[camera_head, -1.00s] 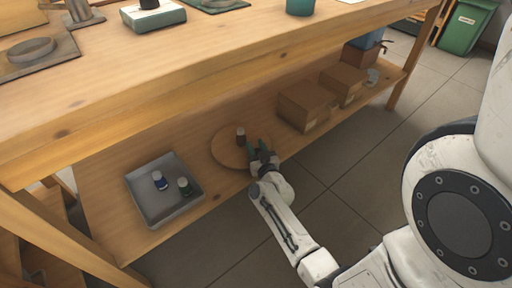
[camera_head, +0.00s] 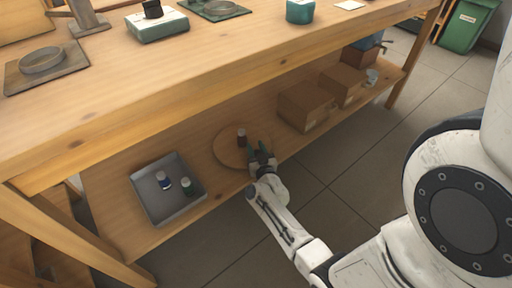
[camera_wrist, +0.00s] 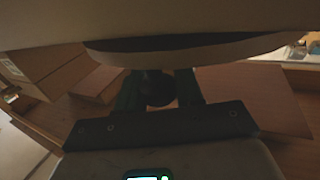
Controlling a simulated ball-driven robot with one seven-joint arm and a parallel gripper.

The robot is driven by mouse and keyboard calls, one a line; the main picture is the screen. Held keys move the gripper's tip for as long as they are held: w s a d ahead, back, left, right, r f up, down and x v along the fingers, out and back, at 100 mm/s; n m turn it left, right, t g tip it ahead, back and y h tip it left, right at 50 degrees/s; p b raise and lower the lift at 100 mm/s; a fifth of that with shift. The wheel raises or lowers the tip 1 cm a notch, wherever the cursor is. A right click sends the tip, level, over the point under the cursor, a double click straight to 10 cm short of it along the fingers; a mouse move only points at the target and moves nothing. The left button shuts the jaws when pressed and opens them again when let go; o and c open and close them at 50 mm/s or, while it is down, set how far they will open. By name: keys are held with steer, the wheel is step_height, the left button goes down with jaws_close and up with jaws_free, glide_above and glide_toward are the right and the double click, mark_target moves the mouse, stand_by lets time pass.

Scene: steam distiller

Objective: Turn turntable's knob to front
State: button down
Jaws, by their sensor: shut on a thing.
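The turntable (camera_head: 228,150) is a round wooden disc on the lower shelf, with a small dark reddish-brown bottle (camera_head: 242,138) standing on it. My gripper (camera_head: 262,155) is at the disc's right front edge. In the wrist view, a dark round knob (camera_wrist: 157,88) sits between my two dark green fingers, and my gripper is shut on it. The disc's edge (camera_wrist: 190,50) shows just above the knob there. In the head view the knob is hidden by the fingers.
A grey tray (camera_head: 146,203) with two small bottles, one with blue (camera_head: 163,181) and one green (camera_head: 188,187), lies left on the shelf. Cardboard boxes (camera_head: 305,107) stand to the right. The tabletop (camera_head: 190,65) overhangs the shelf.

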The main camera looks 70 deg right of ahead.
steer(key=c, duration=0.8)
jaws_free()
steer(key=p+v, duration=0.3)
steer(key=v, duration=0.8)
steer(key=shift+w, duration=0.1)
steer(key=w+a+n+t+y, duration=0.3)
steer(key=w+a+n+y, duration=0.1)
steer(key=w+a+y, duration=0.35)
steer(key=s+a+r+n+g+y, duration=0.1)
steer(key=s+a+n+g+y, duration=0.2)
steer(key=a, duration=0.5)
steer(key=s+a+r+n+g+y, duration=0.1)
steer(key=a+r+n+g+y, duration=0.15)
steer(key=a+g+y, duration=0.35)
steer(key=s+a+r+g+h, duration=0.2)
steer(key=s+r+g, duration=0.15)
steer(key=s, duration=0.65)
step_height(320, 180, up, 32)
steer(key=p, duration=3.1)
steer(key=shift+a+n, duration=0.25)
steer(key=shift+n, duration=0.2)
